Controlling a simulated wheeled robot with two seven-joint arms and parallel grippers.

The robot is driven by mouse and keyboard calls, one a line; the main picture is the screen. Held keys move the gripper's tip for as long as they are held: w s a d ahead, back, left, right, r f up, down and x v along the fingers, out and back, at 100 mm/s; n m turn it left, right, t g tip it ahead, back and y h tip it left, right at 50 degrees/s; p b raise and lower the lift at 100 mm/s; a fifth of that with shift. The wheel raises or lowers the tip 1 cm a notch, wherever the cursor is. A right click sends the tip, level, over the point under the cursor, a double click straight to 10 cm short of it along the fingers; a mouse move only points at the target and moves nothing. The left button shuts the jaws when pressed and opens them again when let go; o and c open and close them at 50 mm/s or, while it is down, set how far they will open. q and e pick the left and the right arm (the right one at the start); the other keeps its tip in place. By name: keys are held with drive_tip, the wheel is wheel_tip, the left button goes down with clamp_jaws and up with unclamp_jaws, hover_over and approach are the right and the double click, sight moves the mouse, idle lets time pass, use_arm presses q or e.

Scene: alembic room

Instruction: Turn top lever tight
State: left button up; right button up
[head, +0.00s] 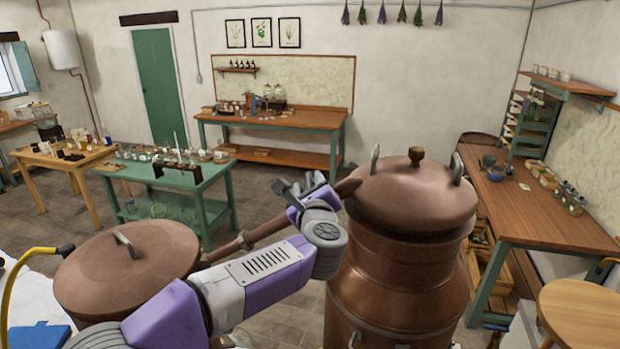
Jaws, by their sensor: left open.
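A large copper still (385,285) stands right of centre with a domed copper lid (415,200) on it. A grey metal lever (375,159) stands upright at the lid's left rim, and a second one (457,167) stands at its right rim. A brown knob (416,155) tops the lid. My left gripper (300,186) is open and empty, left of the still and near the lid's copper spout (347,187). It is apart from both levers. I cannot tell whether it touches the spout. My right gripper is out of view.
A second copper vessel lid (128,262) with a metal handle is at the lower left, with a copper pipe (262,232) beyond my arm. A green table (165,178) with small items stands behind. A wooden workbench (540,215) is right, and a round stool (585,312) is at lower right.

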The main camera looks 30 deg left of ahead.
use_arm(q)
drive_tip(key=shift+w+a, duration=0.3)
drive_tip(key=shift+w, duration=0.05)
clamp_jaws()
drive_tip(key=shift+w+d+n+g, duration=0.1)
drive_tip(key=shift+n+g, duration=0.2)
drive_tip(key=shift+g, duration=0.2)
drive_tip(key=n+g+y+p, duration=0.1)
drive_tip(key=g, duration=0.1)
drive_tip(key=n+g+y, duration=0.1)
drive_tip(key=n+g, duration=0.1)
drive_tip(key=shift+r+g+y+p, duration=0.1)
drive_tip(key=shift+g+y+p, duration=0.2)
drive_tip(key=shift+g+p, duration=0.1)
drive_tip(key=n+g, duration=0.2)
drive_tip(key=g, duration=0.1)
drive_tip(key=shift+g+y+p, duration=0.3)
drive_tip(key=shift+p, duration=0.05)
drive_tip(key=shift+n+g+p, duration=0.3)
drive_tip(key=shift+n+g, duration=0.6)
drive_tip(key=shift+g, duration=0.9)
